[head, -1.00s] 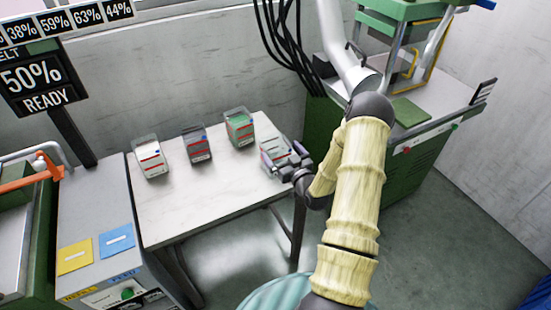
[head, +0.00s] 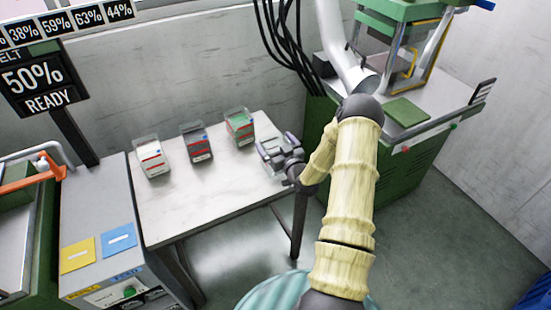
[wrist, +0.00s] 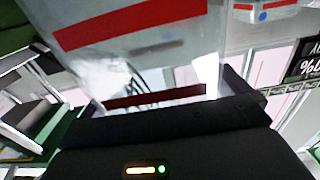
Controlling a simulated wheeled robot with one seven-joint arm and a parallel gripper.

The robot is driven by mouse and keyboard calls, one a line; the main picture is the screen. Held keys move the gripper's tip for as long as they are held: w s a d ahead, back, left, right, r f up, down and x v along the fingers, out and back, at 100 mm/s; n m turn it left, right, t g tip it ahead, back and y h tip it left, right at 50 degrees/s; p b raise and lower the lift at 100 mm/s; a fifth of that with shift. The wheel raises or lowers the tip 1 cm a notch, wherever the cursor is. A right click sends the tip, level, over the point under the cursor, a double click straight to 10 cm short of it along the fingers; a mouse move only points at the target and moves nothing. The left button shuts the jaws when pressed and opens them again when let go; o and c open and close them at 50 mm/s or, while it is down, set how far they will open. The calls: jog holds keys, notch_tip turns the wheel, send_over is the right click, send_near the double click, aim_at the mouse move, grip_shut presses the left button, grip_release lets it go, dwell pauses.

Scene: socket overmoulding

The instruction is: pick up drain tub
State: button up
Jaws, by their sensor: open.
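My gripper (head: 273,150) is open over the right end of the table, to the right of the row of tubs. In the wrist view, a clear tub with red bands (wrist: 140,40) fills the upper middle, close in front of the jaws; it looks tilted there. I cannot tell whether the fingers touch it. Three more tubs stand in a row: one with white contents (head: 152,160), one dark grey (head: 197,144) and one green (head: 240,128). No readable label shows which is the drain tub.
The pale table (head: 205,195) has bare room in front of the tubs. A green machine (head: 430,150) stands close on the right. A grey cabinet with yellow and blue cards (head: 100,215) stands on the left. A wall runs behind.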

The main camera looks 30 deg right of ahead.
jog(key=c, duration=1.1)
jog(key=shift+c, duration=0.2)
jog(key=shift+r, duration=0.1)
notch_tip(320, 180, up, 10)
jog(key=shift+b, duration=0.35)
